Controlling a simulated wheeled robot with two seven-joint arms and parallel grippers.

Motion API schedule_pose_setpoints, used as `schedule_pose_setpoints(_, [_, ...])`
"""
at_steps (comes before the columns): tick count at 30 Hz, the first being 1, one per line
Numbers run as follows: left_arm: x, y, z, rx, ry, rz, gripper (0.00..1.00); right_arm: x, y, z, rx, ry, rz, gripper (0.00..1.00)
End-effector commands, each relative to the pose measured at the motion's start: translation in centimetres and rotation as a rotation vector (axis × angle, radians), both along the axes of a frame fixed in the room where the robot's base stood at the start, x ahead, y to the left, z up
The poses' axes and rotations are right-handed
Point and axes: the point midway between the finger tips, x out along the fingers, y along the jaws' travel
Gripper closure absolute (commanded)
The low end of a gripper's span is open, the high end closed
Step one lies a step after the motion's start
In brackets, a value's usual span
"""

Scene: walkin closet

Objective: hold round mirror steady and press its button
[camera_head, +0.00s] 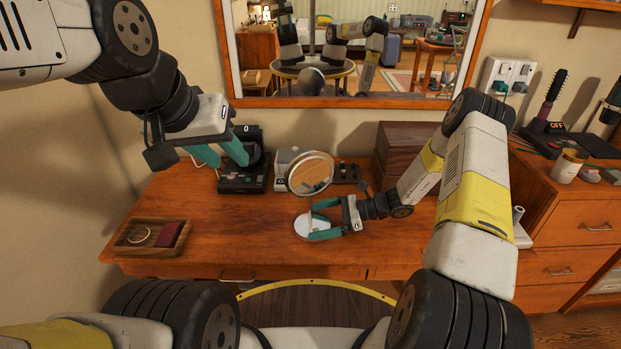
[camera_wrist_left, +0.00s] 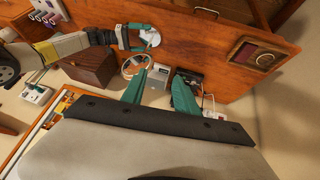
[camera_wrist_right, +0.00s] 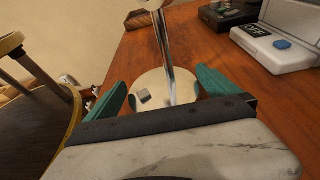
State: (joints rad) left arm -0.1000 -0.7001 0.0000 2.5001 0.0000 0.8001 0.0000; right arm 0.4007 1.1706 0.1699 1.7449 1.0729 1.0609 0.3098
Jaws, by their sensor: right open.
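The round mirror (camera_head: 310,173) stands upright on the desk on a thin stem above a white round base (camera_head: 302,226). My right gripper (camera_head: 317,220) is low at the desk, its teal fingers apart on either side of the base. Whether the fingers touch the base I cannot tell. My left gripper (camera_head: 224,158) is open and empty, raised above the desk's left part.
A wooden tray (camera_head: 122,246) with a ring and a dark red item lies at the desk's left. A black device (camera_head: 240,183) and a grey-white device (camera_head: 284,184) stand behind the mirror. A dark wooden box (camera_head: 400,146) is at back right.

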Motion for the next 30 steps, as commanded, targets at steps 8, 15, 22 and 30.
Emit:
schedule_pose_setpoints(8, [0.0,0.0,0.0,0.0,0.0,0.0,0.64,-0.02,0.63,-0.22,0.0,0.0,0.0,0.0])
schedule_pose_setpoints(15, [0.0,0.0,0.0,0.0,0.0,0.0,0.64,-0.05,0.59,-0.31,-0.003,0.0,0.0,0.2])
schedule_pose_setpoints(22, [0.0,0.0,0.0,0.0,0.0,0.0,0.64,-0.01,0.51,-0.38,-0.005,0.001,-0.001,0.63])
schedule_pose_setpoints(30, [0.0,0.0,0.0,0.0,0.0,0.0,0.89,0.01,0.4,-0.45,-0.007,0.0,-0.002,0.66])
